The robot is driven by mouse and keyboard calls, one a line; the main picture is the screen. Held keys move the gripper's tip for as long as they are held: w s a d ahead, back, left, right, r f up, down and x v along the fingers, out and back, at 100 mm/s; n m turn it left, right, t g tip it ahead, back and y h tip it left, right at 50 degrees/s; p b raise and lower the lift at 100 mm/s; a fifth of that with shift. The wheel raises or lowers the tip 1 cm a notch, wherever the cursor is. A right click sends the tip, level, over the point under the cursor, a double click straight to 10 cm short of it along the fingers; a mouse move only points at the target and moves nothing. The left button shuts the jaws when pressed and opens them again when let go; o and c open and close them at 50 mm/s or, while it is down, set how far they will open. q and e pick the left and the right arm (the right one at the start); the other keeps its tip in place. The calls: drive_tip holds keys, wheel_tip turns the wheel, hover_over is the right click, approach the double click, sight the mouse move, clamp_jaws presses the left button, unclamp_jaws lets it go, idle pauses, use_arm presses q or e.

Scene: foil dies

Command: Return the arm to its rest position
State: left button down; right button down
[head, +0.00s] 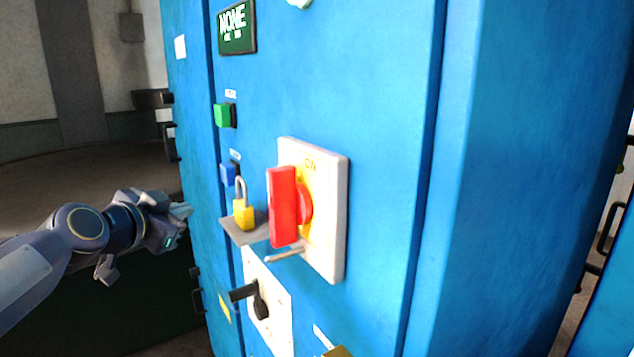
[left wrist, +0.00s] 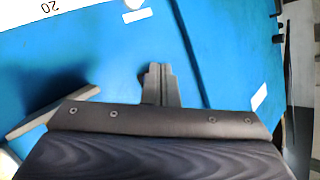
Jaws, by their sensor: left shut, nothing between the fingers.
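My left gripper (head: 184,211) comes in from the left in the head view, in front of the blue cabinet's left side. It is shut and empty, and it stands left of the small shelf with the yellow padlock. In the left wrist view its fingers (left wrist: 160,84) are together against the blue cabinet face behind. I cannot tell the exact gap between the fingertips and the cabinet. My right gripper is not in view.
The blue cabinet (head: 390,120) fills the middle and right. A red rotary switch (head: 283,207), a yellow padlock (head: 243,214) on a grey shelf (head: 240,233), and a black handle (head: 260,300) stick out from it.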

use_arm(q)
drive_tip(key=s+d+f+n+g, duration=0.2)
drive_tip(key=s+f+n+g, duration=0.1)
drive_tip(key=s+f, duration=0.5)
drive_tip(key=s+d+f+n+g, duration=0.3)
drive_tip(key=s+f, duration=0.6)
drive_tip(key=s, duration=0.3)
drive_tip(key=s+d+f+n+g+h, duration=0.1)
drive_tip(key=s+d+f+n+g, duration=0.1)
drive_tip(key=s+f, duration=0.6)
drive_tip(key=shift+s+d+f+n+g, duration=0.25)
drive_tip(key=shift+s+n+g, duration=0.4)
drive_tip(key=shift+s, duration=0.6)
